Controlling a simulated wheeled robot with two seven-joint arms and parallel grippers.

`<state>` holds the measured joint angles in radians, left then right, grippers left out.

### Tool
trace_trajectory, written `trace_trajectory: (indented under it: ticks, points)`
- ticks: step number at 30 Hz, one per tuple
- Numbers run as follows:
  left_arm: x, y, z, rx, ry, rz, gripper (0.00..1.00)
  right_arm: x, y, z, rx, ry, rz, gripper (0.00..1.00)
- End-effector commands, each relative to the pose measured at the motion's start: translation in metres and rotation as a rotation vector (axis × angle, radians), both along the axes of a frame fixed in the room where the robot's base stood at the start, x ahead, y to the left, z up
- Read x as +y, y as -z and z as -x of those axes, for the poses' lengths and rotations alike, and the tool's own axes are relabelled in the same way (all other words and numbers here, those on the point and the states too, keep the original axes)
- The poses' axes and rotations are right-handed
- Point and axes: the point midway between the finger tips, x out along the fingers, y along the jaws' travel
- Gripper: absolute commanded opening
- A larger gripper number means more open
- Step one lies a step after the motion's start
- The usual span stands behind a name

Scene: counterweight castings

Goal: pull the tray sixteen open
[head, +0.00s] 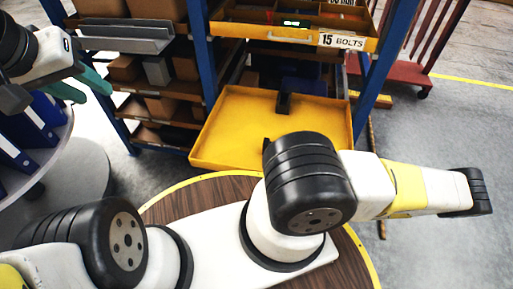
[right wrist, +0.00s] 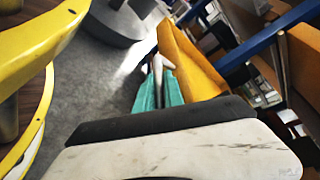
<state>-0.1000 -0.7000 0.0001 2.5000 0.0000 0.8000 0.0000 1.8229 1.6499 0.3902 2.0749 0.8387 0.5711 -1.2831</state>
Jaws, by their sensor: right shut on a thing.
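A yellow tray (head: 225,130) sticks out from the rack below the tray labelled 15 BOLTS. Its floor is mostly bare; its front is partly hidden by my right arm, and I see no number on it. In the right wrist view, a yellow tray wall (right wrist: 190,60) runs just beyond my right gripper (right wrist: 160,80). Its teal fingers are shut on a pale grey piece at the tray's edge, probably its handle. The head view hides this gripper behind my arm. My left gripper (head: 92,92) is at the upper left, teal fingers apart, empty, away from the tray.
The tray labelled 15 BOLTS (head: 300,35) sits above. Blue rack posts (head: 202,60) flank the trays. Shelves with brown boxes (head: 160,107) stand at left. A round wooden top with yellow rim (head: 165,208) lies in front. Blue binders (head: 30,125) are at far left.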

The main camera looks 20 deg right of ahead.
Motion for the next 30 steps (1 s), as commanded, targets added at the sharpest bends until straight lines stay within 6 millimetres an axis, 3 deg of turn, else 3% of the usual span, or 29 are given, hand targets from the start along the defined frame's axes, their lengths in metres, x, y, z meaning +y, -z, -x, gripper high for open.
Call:
trace_trajectory:
  ticks: [14, 15, 18, 30]
  points:
    - [0.0, 0.0, 0.0, 0.0, 0.0, 0.0, 0.36, 0.0036, 0.0, 0.0064, -0.001, 0.0, 0.001, 0.0]
    - [0.0, 0.0, 0.0, 0.0, 0.0, 0.0, 0.36, 0.0035, 0.0001, 0.0064, -0.001, 0.0, 0.001, 0.17]
    - [0.0, 0.0, 0.0, 0.0, 0.0, 0.0, 0.36, 0.0034, 0.0, 0.0063, -0.001, 0.0, 0.001, 0.34]
    - [0.0, 0.0, 0.0, 0.0, 0.0, 0.0, 0.36, -0.0016, -0.001, 0.0113, 0.0, 0.001, 0.003, 0.34]
